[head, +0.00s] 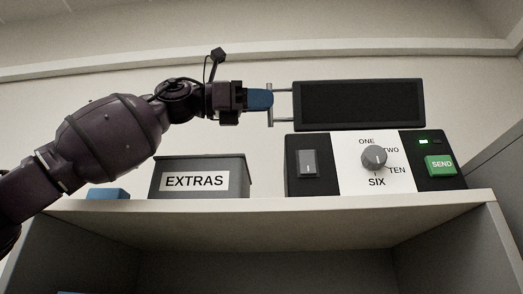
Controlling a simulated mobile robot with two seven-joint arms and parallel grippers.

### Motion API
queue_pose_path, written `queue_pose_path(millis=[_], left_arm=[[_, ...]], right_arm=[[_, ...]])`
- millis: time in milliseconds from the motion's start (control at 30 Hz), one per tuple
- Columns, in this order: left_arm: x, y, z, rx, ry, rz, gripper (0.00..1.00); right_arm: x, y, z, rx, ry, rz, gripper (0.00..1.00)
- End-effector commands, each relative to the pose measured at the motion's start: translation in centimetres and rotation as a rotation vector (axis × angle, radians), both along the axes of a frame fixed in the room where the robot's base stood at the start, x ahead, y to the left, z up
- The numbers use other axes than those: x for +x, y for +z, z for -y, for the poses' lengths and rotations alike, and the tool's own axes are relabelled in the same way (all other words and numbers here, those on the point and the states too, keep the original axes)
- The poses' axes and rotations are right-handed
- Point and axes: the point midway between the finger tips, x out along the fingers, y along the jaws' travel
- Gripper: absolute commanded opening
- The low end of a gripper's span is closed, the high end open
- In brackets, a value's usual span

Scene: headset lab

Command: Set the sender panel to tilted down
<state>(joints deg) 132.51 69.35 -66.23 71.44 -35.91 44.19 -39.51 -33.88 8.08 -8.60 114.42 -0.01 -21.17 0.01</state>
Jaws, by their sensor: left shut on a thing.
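The sender panel is a dark flat rectangle (358,104) above a control box (306,141) on the shelf. A grey handle (281,91) sticks out from the panel's left side. My left gripper (268,102) reaches in from the left, and its blue fingers are shut on the handle. The panel's face looks toward me; its exact tilt is hard to tell. My right gripper is not in view.
The control box has a grey switch (308,163), a knob (374,156) and a green SEND button (440,165). A grey EXTRAS bin (240,176) and a blue block (108,194) stand on the shelf (270,207) below my left arm.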

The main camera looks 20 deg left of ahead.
Motion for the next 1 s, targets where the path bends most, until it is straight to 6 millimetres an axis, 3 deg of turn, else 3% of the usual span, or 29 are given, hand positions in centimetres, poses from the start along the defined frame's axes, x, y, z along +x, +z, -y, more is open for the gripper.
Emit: queue_pose_path(millis=[467, 500, 667, 1000], left_arm=[[-0.1, -0.1, 0.1, 0.010, 0.000, 0.022, 0.00], [-0.1, -0.1, 0.1, 0.010, 0.000, 0.022, 0.15], [-0.1, -0.1, 0.1, 0.008, 0.000, 0.020, 0.38], [-0.3, -0.1, -0.3, 0.006, 0.000, 0.020, 0.38]], right_arm=[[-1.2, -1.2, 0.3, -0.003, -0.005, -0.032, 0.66], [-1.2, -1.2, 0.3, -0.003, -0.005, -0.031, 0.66], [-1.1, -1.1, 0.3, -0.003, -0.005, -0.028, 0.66], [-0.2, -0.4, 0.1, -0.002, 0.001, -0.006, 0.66]])
